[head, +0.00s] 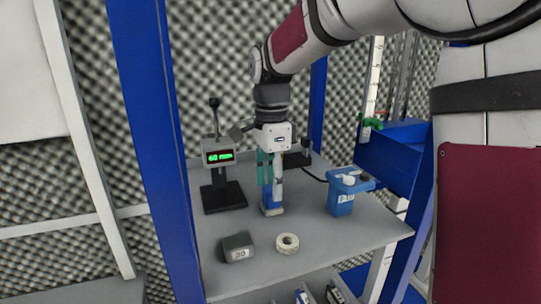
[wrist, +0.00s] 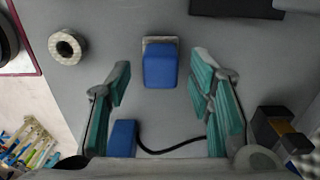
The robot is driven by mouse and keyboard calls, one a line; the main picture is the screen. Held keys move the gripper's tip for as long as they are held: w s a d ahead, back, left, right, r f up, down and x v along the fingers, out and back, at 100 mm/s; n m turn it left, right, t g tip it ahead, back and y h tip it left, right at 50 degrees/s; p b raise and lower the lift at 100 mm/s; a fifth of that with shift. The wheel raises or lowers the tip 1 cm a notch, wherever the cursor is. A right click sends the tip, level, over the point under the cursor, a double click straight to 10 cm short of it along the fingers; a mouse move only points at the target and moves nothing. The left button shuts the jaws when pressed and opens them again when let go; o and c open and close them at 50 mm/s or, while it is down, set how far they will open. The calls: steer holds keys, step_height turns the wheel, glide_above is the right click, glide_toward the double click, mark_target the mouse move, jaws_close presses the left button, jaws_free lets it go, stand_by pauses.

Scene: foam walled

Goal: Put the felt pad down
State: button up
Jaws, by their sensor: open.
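The felt pad, which I take to be the blue block with a pale base (head: 272,208), stands on the grey table below my gripper (head: 270,182). In the wrist view the blue block (wrist: 160,66) shows ahead of the fingers, centred between them, with its pale edge at the far side. My gripper (wrist: 165,95) is open, its teal finger pads wide apart with nothing between them. In the head view the fingers hide part of the block's top, so I cannot tell how large the gap to it is.
A pale ring-shaped roll (head: 287,243) and a dark grey block (head: 238,247) marked 30 lie near the front. A gauge with a green display (head: 220,156) stands left, a blue device (head: 345,192) right. Blue posts (head: 150,130) flank the table (head: 325,245). The front right is clear.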

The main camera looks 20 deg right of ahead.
step_height(320, 180, up, 9)
steer(key=b, duration=0.2)
steer(key=s+f+n+t, duration=0.2)
steer(key=s+f+n, duration=0.2)
steer(key=s+n, duration=0.5)
steer(key=s+f+n+t, duration=0.3)
steer(key=s+f+n, duration=0.1)
steer(key=s+n, duration=0.5)
steer(key=shift+s+f+t, duration=0.3)
steer(key=shift+s+f, duration=0.1)
steer(key=shift+s, duration=0.4)
steer(key=shift+o, duration=1.2)
steer(key=shift+w, duration=0.1)
steer(key=m+g+b, duration=0.2)
steer(key=m+g, duration=0.4)
steer(key=m, duration=1.2)
glide_toward(271, 187)
steer(key=f, duration=0.3)
steer(key=s+f, duration=0.1)
steer(key=f, duration=0.2)
steer(key=shift+w+f+p, duration=0.15)
steer(key=shift+f+p, duration=0.2)
steer(key=shift+f, duration=1.3)
steer(key=shift+w+f+p, duration=0.2)
steer(key=shift+f+p, duration=0.1)
steer(key=shift+f, duration=1.35)
